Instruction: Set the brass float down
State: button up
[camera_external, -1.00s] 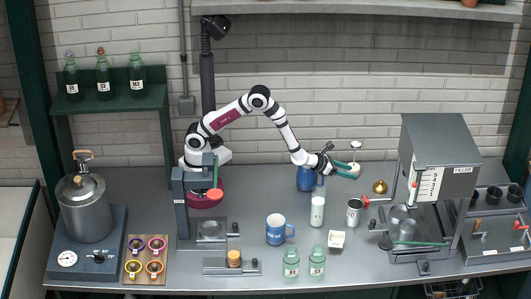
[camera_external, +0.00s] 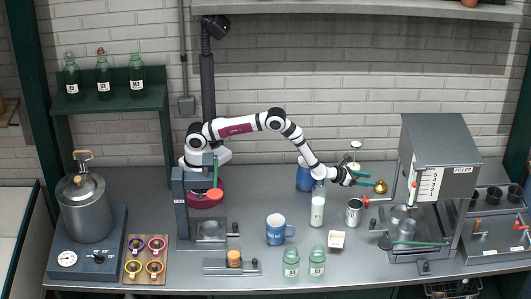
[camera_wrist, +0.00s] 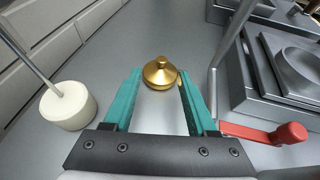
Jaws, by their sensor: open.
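The brass float (camera_external: 380,187) is a small golden, rounded piece with a knob on top. It stands upright on the grey counter, left of the filler machine. In the wrist view the float (camera_wrist: 160,73) sits ahead, between and slightly beyond the green fingertips. My gripper (camera_external: 371,182) is at the float, its fingers pointing right. In the wrist view my gripper (camera_wrist: 159,76) is open, with a visible gap between the fingers and the float. I cannot tell exactly how far the tips reach past it.
A white cylinder on a rod (camera_wrist: 68,105) stands close left of my fingers. A red-handled lever (camera_wrist: 288,134) and the filler's grey base (camera_wrist: 265,95) are close on the right. A metal can (camera_external: 354,212) and a milk bottle (camera_external: 317,210) stand in front of the arm.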

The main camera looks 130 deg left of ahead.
aim_at(379, 182)
jog(key=x, duration=0.4)
jog(key=shift+w+a+f, duration=0.2)
jog(key=shift+w+f, duration=0.05)
jog(key=shift+f, duration=0.1)
grip_shut()
